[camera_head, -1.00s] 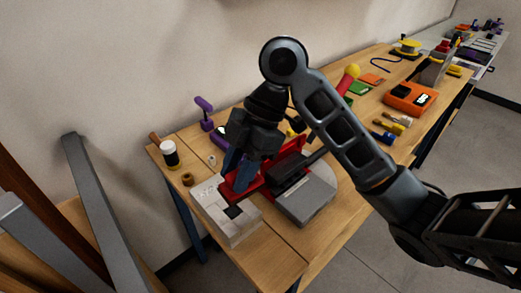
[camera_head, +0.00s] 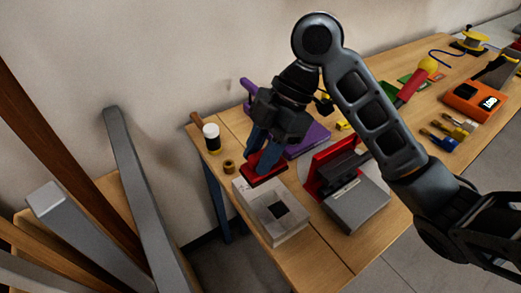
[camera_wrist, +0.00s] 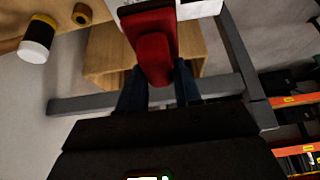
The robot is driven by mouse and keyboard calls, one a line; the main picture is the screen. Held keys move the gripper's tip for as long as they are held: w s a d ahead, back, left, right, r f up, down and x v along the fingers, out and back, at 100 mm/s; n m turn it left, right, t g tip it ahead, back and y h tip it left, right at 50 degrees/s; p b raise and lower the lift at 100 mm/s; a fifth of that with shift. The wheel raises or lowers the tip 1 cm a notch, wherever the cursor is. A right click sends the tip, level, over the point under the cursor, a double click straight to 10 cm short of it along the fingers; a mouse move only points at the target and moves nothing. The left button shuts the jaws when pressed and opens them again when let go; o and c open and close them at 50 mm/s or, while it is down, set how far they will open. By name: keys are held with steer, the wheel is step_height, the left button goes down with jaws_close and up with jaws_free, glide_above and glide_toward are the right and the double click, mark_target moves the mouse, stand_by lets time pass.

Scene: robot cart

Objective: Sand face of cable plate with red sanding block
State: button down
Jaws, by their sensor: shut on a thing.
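My gripper (camera_head: 261,148) is shut on the red sanding block (camera_head: 265,170), holding it between its two blue fingers. The block is at the back edge of a pale boxy plate (camera_head: 257,205) with a dark square in its top, which I take for the cable plate. The plate lies at the near left end of the workbench. In the wrist view the red block (camera_wrist: 155,55) points up the picture, and a white strip of the plate (camera_wrist: 204,8) shows beside its far end. I cannot tell whether block and plate touch.
A grey vise (camera_head: 357,207) with a red upright piece (camera_head: 328,165) stands right of the plate. A white-capped jar (camera_head: 211,138) and a small brown ring (camera_head: 228,167) are to its left. A purple tool (camera_head: 307,138) lies behind. Grey beams (camera_head: 140,190) stand left of the bench.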

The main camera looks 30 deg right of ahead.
step_height(320, 180, down, 6)
steer(key=b, duration=0.4)
steer(key=shift+b, duration=0.3)
steer(key=shift+w+r, duration=0.1)
steer(key=shift+w, duration=0.25)
steer(key=shift+w+p, duration=0.4)
steer(key=shift+w, duration=2.05)
steer(key=shift+s, duration=1.45)
steer(key=shift+f+b, duration=0.6)
steer(key=shift+r, duration=0.1)
